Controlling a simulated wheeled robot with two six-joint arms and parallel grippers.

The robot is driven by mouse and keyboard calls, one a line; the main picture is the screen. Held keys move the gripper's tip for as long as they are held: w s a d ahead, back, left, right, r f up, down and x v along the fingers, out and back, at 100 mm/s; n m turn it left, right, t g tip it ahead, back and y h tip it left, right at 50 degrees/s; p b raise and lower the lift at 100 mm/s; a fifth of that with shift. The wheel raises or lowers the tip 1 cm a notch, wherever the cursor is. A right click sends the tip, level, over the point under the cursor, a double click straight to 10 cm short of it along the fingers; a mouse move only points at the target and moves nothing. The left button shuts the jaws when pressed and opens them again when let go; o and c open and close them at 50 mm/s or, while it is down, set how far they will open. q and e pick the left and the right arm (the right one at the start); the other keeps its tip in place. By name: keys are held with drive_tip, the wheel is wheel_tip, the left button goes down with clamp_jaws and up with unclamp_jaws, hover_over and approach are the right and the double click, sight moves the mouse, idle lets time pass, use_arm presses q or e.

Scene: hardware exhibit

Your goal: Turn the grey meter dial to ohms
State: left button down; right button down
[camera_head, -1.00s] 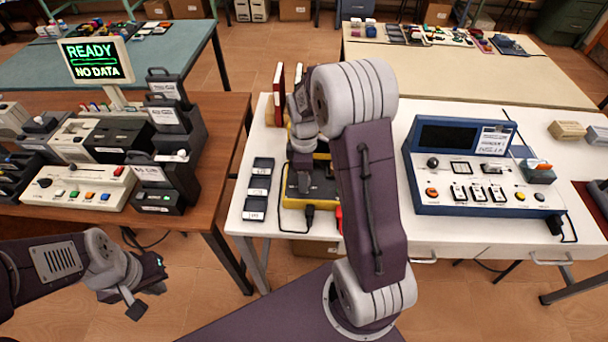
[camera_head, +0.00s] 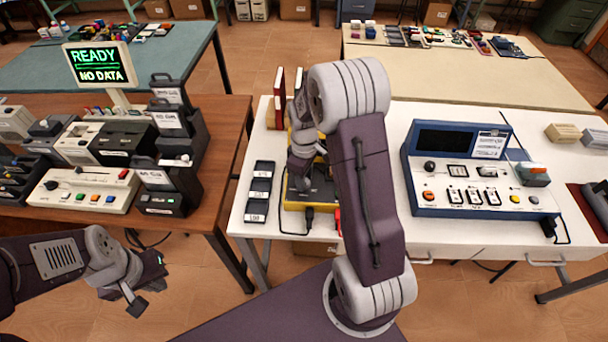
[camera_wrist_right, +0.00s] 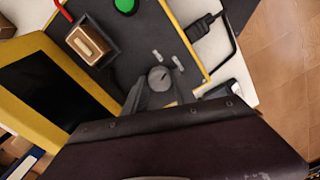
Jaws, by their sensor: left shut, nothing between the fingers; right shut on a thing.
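The meter (camera_head: 322,190) is a dark-faced box with a yellow frame on the white table, partly hidden behind my right arm. Its small round grey dial (camera_wrist_right: 160,76) shows in the right wrist view, with a dark pointer mark and small pale marks beside it. My right gripper (camera_wrist_right: 155,90) is shut on the dial, its dark fingers on either side of it. In the head view the right gripper (camera_head: 301,178) is over the meter and the dial is hidden. My left gripper (camera_head: 145,292) is shut and empty over the floor at the lower left.
The meter carries a green button (camera_wrist_right: 125,5), a brown-topped block (camera_wrist_right: 89,42) and a dark screen (camera_wrist_right: 45,92). A black plug and cable (camera_wrist_right: 205,25) lie at its edge. A blue instrument (camera_head: 460,205) stands to the right, and a strip of dark modules (camera_head: 260,190) to the left.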

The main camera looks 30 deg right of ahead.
drive_tip(key=shift+w+r+m+p, duration=0.1)
drive_tip(key=shift+m+p, duration=0.8)
drive_tip(key=shift+m, duration=1.1)
drive_tip(key=c, duration=1.1)
unclamp_jaws()
drive_tip(key=shift+o, duration=0.4)
wheel_tip(320, 180, up, 9)
